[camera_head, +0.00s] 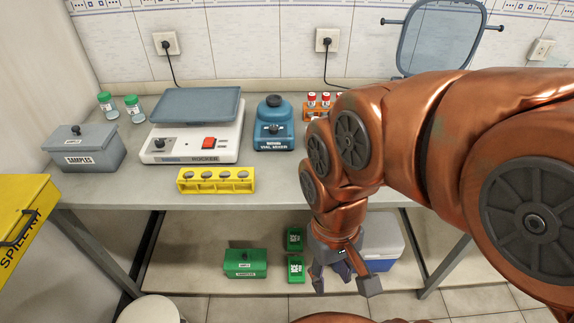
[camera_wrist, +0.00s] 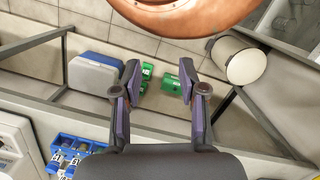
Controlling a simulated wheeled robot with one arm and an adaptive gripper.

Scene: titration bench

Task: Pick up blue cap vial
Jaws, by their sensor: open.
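Two green-capped vials (camera_head: 119,105) stand on the bench at the back left. My gripper (camera_head: 343,277) is open and empty, pointing down in front of the bench edge.
On the bench (camera_head: 110,185) are a rocker (camera_head: 190,135), a vial mixer (camera_head: 273,127), a grey samples box (camera_head: 85,150) and a yellow rack (camera_head: 216,181). A green box (camera_head: 245,263) and a blue-white cooler (camera_head: 382,245) sit below. A yellow spill kit (camera_head: 25,220) stands left.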

